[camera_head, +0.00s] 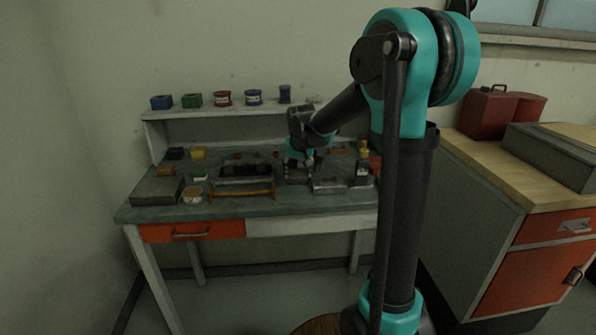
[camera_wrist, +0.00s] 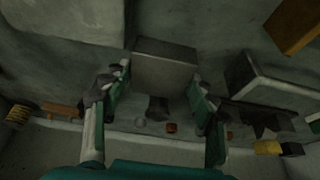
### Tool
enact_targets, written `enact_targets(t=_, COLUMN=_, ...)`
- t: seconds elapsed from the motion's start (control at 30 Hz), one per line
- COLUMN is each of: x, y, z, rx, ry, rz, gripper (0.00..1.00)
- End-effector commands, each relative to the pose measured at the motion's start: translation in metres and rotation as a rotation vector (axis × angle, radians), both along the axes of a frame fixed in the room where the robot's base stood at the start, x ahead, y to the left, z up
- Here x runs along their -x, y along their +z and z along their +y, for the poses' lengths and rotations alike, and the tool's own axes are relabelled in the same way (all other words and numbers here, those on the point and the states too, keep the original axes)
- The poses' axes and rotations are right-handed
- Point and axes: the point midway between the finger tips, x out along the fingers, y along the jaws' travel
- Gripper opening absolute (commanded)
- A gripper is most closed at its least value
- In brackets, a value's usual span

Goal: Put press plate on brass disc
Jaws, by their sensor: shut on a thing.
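My gripper (camera_wrist: 158,86) is shut on a grey, flat-faced block, which I take to be the press plate (camera_wrist: 165,67); one finger is on each side of it. In the head view my gripper (camera_head: 300,168) is low over the workbench, right of the black tray. The plate is too small and dark there to make out. I cannot tell from the wrist view whether it touches the bench. A pale round piece (camera_head: 192,195), possibly the brass disc, lies near the bench's front left; its material is unclear.
The black tray (camera_head: 245,171) with a wooden bar in front stands left of my gripper. A grey metal box (camera_head: 328,186) lies close on the right. A flat grey block (camera_head: 157,190) occupies the left end. Several small coloured items line the back and the shelf (camera_head: 235,111).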

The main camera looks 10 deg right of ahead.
Motion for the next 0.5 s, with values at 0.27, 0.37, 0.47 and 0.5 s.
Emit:
enact_targets(t=0.27, x=-0.0003, y=-0.0019, z=0.0000, rx=0.000, ry=0.000, rz=0.000, gripper=0.79)
enact_targets(t=0.37, x=-0.0002, y=-0.0019, z=0.0000, rx=0.000, ry=0.000, rz=0.000, gripper=0.79)
enact_targets(t=0.47, x=-0.0001, y=-0.0019, z=0.0000, rx=0.000, ry=0.000, rz=0.000, gripper=0.79)
enact_targets(t=0.5, x=-0.0001, y=-0.0018, z=0.0000, rx=0.000, ry=0.000, rz=0.000, gripper=0.79)
